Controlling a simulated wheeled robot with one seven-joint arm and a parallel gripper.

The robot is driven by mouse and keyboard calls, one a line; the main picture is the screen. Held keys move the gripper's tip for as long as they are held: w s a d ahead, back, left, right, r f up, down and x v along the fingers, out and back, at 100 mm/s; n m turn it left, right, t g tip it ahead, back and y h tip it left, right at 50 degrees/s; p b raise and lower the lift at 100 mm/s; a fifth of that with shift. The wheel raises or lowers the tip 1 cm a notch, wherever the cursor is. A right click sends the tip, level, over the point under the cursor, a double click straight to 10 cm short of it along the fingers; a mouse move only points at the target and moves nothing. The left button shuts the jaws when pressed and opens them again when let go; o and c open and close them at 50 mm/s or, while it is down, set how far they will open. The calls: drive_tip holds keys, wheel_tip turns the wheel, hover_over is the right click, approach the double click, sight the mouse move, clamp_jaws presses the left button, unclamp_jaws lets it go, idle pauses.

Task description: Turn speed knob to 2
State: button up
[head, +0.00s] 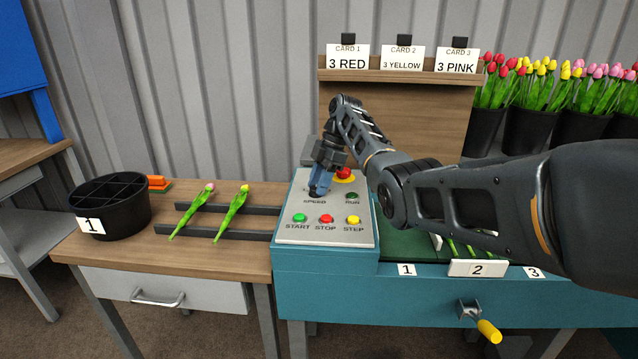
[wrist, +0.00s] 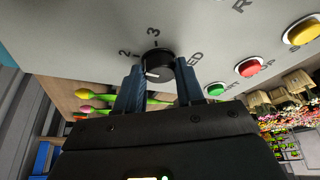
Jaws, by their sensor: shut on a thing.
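The speed knob (wrist: 159,66) is a round black dial on the grey panel, with a white pointer mark on its lower left in the wrist view. The printed 2 (wrist: 124,53) and 3 (wrist: 154,32) stand to its upper left and above it. The pointer is turned below the 2, towards the left finger. Any mark there is hidden. My gripper (wrist: 160,84) is shut on the knob, a blue finger on each side. In the head view my gripper (head: 319,184) covers the knob above the SPEED label (head: 315,202).
The panel (head: 288,238) also has green START (head: 299,217), red STOP (head: 326,218) and yellow STEP (head: 353,219) buttons, a RUN lamp (head: 352,196) and a red stop button (head: 343,173) close to my gripper. Two tulips (head: 231,212) lie on rails at the left, beside a black bucket (head: 125,215).

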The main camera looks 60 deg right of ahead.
sight(328, 191)
drive_tip(key=o, duration=1)
drive_tip(key=shift+o, duration=0.2)
drive_tip(key=v, duration=0.7)
drive_tip(key=shift+d+r+b, duration=0.2)
drive_tip(key=shift+r+b, duration=0.15)
drive_tip(key=shift+b, duration=0.05)
drive_tip(key=shift+s, duration=0.15)
